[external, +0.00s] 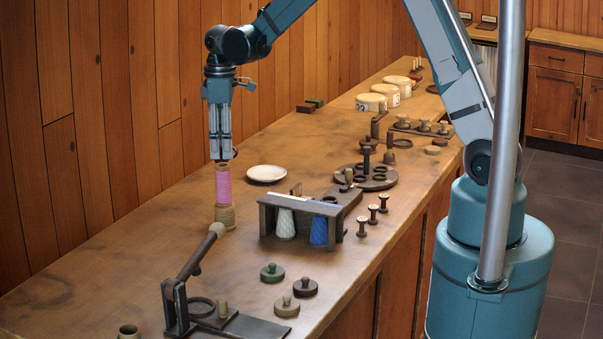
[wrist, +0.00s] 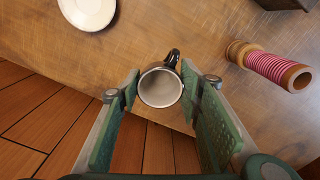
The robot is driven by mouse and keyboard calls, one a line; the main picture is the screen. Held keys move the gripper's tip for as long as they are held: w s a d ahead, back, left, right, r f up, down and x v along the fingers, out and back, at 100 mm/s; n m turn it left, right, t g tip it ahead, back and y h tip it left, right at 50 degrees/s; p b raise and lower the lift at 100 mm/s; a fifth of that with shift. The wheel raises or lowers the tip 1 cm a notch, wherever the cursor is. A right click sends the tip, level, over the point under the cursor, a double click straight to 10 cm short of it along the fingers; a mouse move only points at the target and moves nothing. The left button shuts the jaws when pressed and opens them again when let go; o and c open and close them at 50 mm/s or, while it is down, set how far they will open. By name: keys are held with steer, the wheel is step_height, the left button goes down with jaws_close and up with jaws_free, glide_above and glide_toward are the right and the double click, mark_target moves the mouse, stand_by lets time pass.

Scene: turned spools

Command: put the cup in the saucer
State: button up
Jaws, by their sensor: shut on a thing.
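The cup (wrist: 161,92) shows in the wrist view with a pale inside, a dark outside and a dark handle pointing up in the picture. It sits between the two green finger pads of my gripper (wrist: 159,83), which is shut on it. In the external view my gripper (external: 221,150) points down above the rear left of the counter; the cup cannot be made out there. The white saucer (external: 267,173) lies empty on the counter, right of my gripper. It also shows at the top left of the wrist view (wrist: 88,10), apart from the cup.
A spool wound with pink thread (external: 224,187) stands upright close to my gripper, and also shows in the wrist view (wrist: 272,67). A dark rack (external: 300,207) with white and blue spools stands in front of the saucer. The counter between spool and saucer is clear.

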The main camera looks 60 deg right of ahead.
glide_above(268, 176)
steer(key=shift+r+m, duration=0.15)
steer(key=shift+m, duration=0.15)
steer(key=shift+f, duration=3.15)
steer(key=shift+f, duration=1.85)
steer(key=shift+f, duration=0.15)
steer(key=o, duration=0.8)
steer(key=shift+o, duration=0.4)
